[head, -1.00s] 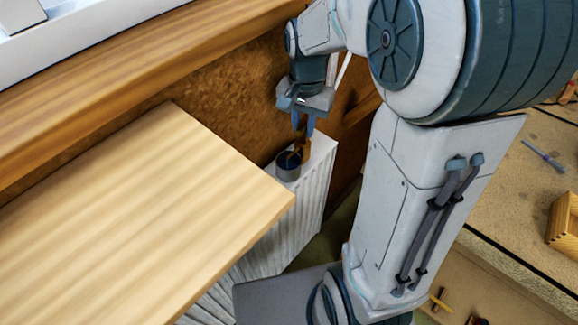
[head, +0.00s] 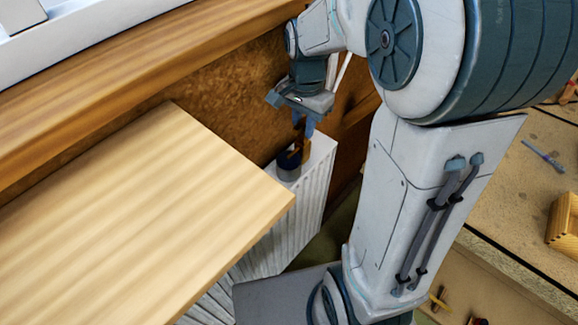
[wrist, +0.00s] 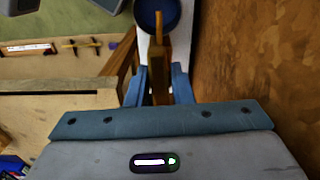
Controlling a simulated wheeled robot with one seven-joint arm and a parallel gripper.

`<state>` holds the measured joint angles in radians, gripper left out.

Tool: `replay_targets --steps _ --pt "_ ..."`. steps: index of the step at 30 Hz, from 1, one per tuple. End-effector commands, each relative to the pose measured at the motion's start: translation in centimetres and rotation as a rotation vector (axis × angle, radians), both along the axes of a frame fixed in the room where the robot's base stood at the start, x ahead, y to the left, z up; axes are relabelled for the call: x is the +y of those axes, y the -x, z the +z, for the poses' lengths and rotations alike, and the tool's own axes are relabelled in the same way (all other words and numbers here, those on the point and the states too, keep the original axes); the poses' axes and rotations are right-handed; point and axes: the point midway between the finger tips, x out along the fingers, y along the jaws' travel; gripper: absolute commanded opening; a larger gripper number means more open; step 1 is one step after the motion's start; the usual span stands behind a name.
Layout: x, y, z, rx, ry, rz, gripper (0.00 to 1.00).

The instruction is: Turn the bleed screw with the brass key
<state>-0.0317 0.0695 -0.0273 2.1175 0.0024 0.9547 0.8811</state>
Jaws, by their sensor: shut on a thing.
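In the wrist view the cup (wrist: 146,18) lies just beyond the key. I cannot make out the bleed screw, nor whether the key's tip is seated on it.
A pale wooden board (head: 140,200) covers the left foreground, its corner close to the radiator. A wooden sill (head: 130,70) and brown wall (head: 235,95) run behind. A workbench (head: 500,200) with a wooden box (head: 565,222) and a blue tool (head: 543,155) is on the right.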

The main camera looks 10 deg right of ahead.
Motion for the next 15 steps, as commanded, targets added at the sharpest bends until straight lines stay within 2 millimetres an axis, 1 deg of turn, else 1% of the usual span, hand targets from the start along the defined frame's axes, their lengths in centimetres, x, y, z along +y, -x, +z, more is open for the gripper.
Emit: replay_targets --steps 8,15 --pt "0.02 -0.04 0.04 -0.001 0.000 -0.171 0.00" --pt "0.01 -0.04 0.03 -0.001 0.000 -0.189 0.00"
